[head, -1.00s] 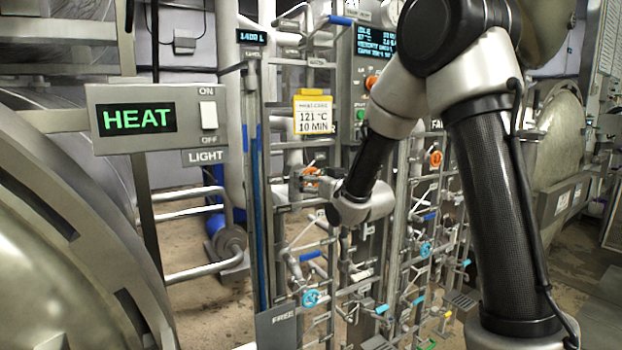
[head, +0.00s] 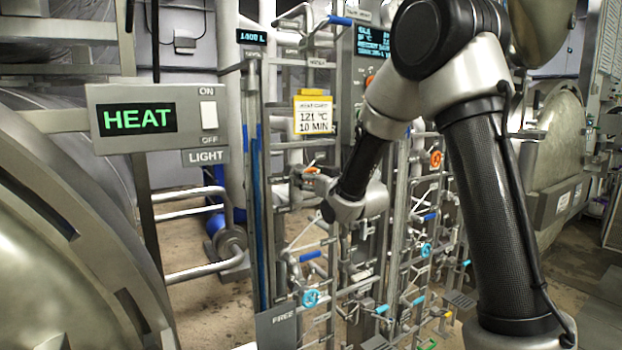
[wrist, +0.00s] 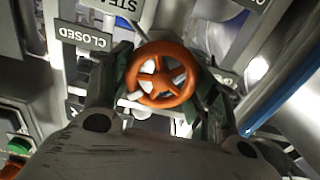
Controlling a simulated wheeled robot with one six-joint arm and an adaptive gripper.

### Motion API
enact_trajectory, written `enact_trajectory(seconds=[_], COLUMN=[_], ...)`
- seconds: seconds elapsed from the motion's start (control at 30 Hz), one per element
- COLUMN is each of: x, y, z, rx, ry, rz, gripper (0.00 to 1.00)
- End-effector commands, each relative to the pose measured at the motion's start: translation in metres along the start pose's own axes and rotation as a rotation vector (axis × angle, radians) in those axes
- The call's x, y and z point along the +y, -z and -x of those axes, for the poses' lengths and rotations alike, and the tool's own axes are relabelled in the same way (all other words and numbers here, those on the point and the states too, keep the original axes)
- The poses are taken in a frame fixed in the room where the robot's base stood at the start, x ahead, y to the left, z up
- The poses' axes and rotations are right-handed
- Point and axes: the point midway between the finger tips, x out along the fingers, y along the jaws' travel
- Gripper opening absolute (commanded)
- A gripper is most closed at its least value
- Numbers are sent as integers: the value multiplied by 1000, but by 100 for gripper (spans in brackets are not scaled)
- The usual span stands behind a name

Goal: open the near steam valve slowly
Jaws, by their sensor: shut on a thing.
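The near steam valve has an orange spoked handwheel (wrist: 161,75), which fills the middle of the wrist view. In the head view a small part of the orange wheel (head: 310,170) shows on the left pipe rack. My gripper (wrist: 163,95) has a finger on each side of the wheel and is shut on it. In the head view my wrist and arm hide most of the gripper. Beside the wheel in the wrist view are a CLOSED sign (wrist: 83,38) and a partly cut-off sign starting "STE" (wrist: 118,8).
A HEAT display panel (head: 153,118) with a LIGHT switch stands in front at left. A yellow-topped card (head: 313,114) reading 121 °C 10 MIN hangs above the valve. A second orange wheel (head: 435,159) is farther right. Blue valves (head: 311,298) and pipes crowd below.

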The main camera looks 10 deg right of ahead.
Motion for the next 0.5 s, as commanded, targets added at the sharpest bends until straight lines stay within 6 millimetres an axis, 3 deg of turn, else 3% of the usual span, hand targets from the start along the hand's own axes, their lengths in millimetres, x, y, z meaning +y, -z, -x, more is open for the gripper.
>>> enact_trajectory(seconds=[0.5], x=[-2], y=[0], z=[0], rx=[0], ry=[0], rz=[337], gripper=[36])
